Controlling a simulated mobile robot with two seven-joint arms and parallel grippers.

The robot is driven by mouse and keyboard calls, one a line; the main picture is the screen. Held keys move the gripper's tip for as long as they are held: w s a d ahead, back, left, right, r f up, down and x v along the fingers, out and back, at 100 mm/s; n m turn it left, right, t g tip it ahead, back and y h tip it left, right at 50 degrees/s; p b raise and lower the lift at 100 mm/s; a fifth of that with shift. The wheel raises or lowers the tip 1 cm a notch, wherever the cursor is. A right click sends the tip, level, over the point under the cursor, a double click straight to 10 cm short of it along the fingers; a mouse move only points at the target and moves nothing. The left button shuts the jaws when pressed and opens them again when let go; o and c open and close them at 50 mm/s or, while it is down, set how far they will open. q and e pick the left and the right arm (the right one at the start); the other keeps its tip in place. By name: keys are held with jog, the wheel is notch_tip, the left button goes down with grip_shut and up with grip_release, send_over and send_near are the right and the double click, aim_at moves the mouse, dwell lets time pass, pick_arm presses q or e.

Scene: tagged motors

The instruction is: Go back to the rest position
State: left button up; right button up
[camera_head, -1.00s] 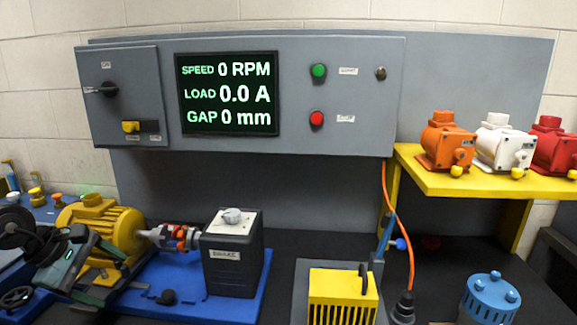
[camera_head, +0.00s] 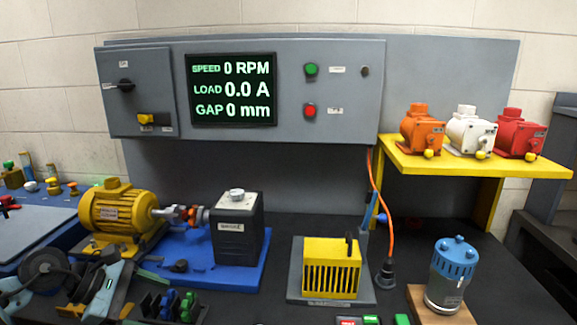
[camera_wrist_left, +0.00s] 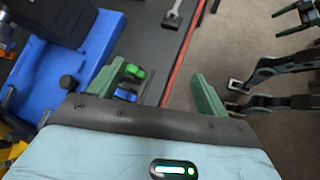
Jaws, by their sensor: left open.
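My left gripper (camera_wrist_left: 160,74) is open in the left wrist view, with its two green fingers spread and nothing between them. It is beside the dark bench edge, with floor to its right. In the head view, light-blue and dark parts of my left arm show at the lower left, in front of the yellow motor (camera_head: 112,212). The fingers are hard to make out there. My right gripper does not show clearly in either view.
The motor is coupled to a dark brake block (camera_head: 237,235) on a blue base (camera_head: 215,274). A yellow slotted box (camera_head: 331,268) and a blue-topped silver motor (camera_head: 450,279) stand to the right. A yellow shelf (camera_head: 390,160) holds orange, white and red motors. Small green and blue pieces (camera_head: 187,307) sit at the front.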

pick_arm(q)
jog(key=s+d+f+n+t+h+p, duration=0.1)
jog(key=s+d+f+n+t+h, duration=0.25)
jog(key=d+n, duration=0.55)
jog(key=s+d+f+n+t+h, duration=0.3)
jog(key=s+d+f+n+t, duration=0.15)
jog(key=n, duration=0.85)
jog(key=s+a+f+n+g+y, duration=0.1)
jog(key=s+a+f+n+y, duration=0.2)
jog(key=s+f+n+y, duration=0.4)
jog(key=s+a+f+n+g+y+p, duration=0.1)
jog(key=s+f+n+y, duration=0.6)
jog(key=s+f+n, duration=0.8)
jog(key=s+a+n+g, duration=0.1)
jog(key=s+a+n, duration=0.1)
jog(key=s+n, duration=0.3)
jog(key=shift+a+f+n, duration=0.25)
jog(key=shift+a+n, duration=0.15)
jog(key=shift+n, duration=1.1)
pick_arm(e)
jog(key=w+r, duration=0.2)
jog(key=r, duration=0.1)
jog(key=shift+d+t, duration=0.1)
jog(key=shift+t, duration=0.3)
